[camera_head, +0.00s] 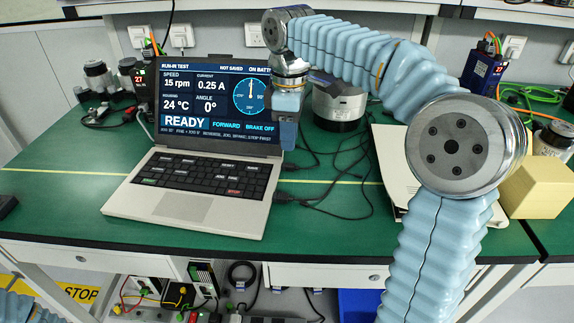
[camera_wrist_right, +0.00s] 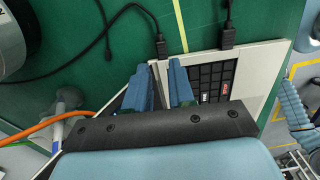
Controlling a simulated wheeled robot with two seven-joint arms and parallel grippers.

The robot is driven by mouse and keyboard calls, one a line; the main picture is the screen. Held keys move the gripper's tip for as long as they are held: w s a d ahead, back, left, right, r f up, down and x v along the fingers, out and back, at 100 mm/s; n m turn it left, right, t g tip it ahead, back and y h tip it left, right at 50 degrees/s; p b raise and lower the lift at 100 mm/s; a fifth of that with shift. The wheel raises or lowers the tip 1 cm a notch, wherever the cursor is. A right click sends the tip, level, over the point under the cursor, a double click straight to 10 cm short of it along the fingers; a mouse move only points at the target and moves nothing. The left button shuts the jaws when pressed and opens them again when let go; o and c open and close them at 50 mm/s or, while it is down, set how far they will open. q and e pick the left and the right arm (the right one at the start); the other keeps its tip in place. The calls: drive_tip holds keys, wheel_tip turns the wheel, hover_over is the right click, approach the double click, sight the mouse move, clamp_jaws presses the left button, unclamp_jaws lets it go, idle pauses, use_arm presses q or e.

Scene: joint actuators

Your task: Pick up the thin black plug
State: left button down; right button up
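Two black plugs on cables are at the laptop's right side. The slimmer one (camera_head: 290,167) is the rear one in the head view; it shows in the right wrist view (camera_wrist_right: 161,46) just beyond my fingertips. The wider black plug (camera_head: 283,197) is nearer the front, and in the right wrist view it is to the right (camera_wrist_right: 228,36). My right gripper (camera_head: 285,138) points down beside the screen's right edge, above the slim plug. In the right wrist view its blue fingers (camera_wrist_right: 161,70) are apart with no plug between them. My left gripper is out of view.
The open laptop (camera_head: 190,207) stands on the green table (camera_head: 60,190), close to my right fingers. Loose black cables (camera_head: 340,190) lie right of it. A round metal device (camera_head: 338,105) stands behind, and a yellow block (camera_head: 540,187) at right. The table's left part is mostly clear.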

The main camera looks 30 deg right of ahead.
sight(288, 164)
drive_tip(key=shift+a+f, duration=0.1)
drive_tip(key=shift+f, duration=3.1)
clamp_jaws()
